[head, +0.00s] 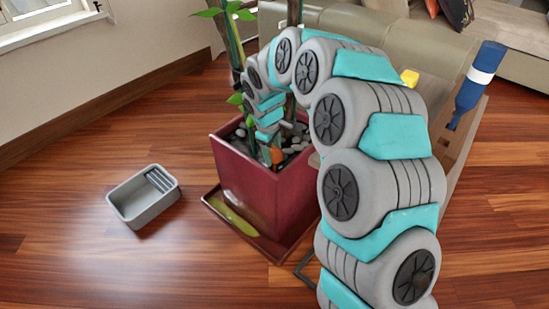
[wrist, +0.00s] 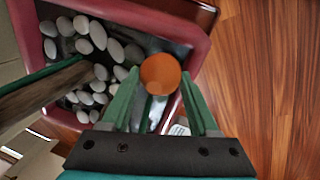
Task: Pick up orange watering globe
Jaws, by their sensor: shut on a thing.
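The orange watering globe (wrist: 160,73) shows in the wrist view as a round orange top between the two green fingers of my gripper (wrist: 160,88). My gripper is shut on it. In the head view, a small orange part of the globe (head: 277,155) shows beside my gripper (head: 271,148), low over the pebbles. The globe's lower part is mostly hidden, so I cannot tell whether it touches the pebbles. The dark red square planter (head: 245,190) surrounds this spot. It also shows in the wrist view (wrist: 195,45).
Plant stems (head: 233,45) rise close to my arm. A grey bin (head: 135,212) stands on the open wood floor at left. A green item (head: 232,217) lies on the planter's saucer (head: 272,252). A blue and white bottle (head: 480,80) and a sofa are at right.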

